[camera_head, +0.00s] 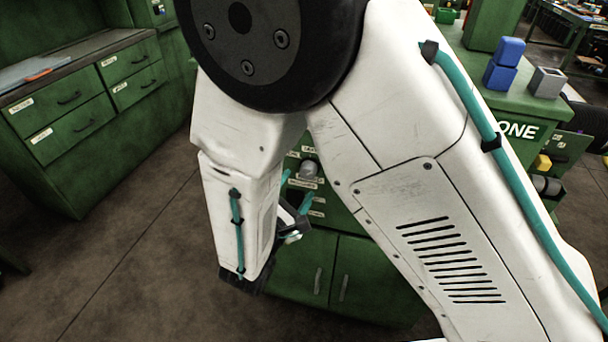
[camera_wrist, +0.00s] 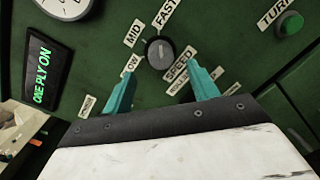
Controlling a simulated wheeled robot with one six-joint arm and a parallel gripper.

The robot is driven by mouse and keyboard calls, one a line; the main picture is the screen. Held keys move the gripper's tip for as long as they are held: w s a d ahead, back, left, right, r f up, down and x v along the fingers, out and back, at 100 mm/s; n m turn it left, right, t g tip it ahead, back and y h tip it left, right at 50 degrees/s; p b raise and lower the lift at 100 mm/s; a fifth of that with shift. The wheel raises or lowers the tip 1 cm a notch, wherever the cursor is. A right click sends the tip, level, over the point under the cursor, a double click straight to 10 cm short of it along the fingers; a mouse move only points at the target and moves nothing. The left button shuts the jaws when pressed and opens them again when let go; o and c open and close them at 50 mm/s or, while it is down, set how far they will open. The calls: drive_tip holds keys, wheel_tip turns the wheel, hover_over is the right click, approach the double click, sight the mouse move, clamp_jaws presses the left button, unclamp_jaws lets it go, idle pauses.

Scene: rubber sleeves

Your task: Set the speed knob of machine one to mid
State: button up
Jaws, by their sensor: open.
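The speed knob (camera_wrist: 160,52) is a round dark knob with a paler bar on its face, on the green panel of machine one. Around it are the labels MID (camera_wrist: 133,33), FAST (camera_wrist: 165,14), SPEED (camera_wrist: 178,65) and one partly hidden, reading "OW" (camera_wrist: 130,66). I cannot tell surely which label the bar points at. My gripper (camera_wrist: 163,73) is open, its teal fingers spread below the knob in the wrist view, with nothing between them. In the head view, a grey knob (camera_head: 309,168) shows beside my arm, and my gripper (camera_head: 292,222) is partly hidden.
The panel also has a lit display (camera_wrist: 42,72) reading "ONE PLY ON", a gauge (camera_wrist: 66,4) and a green button (camera_wrist: 290,24). Blue blocks (camera_head: 503,65) and a grey block (camera_head: 546,82) stand on the machine's top. Green drawers (camera_head: 65,105) stand left, with clear floor between.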

sight(305, 174)
drive_tip(key=shift+x, duration=2.75)
drive_tip(key=c, duration=1)
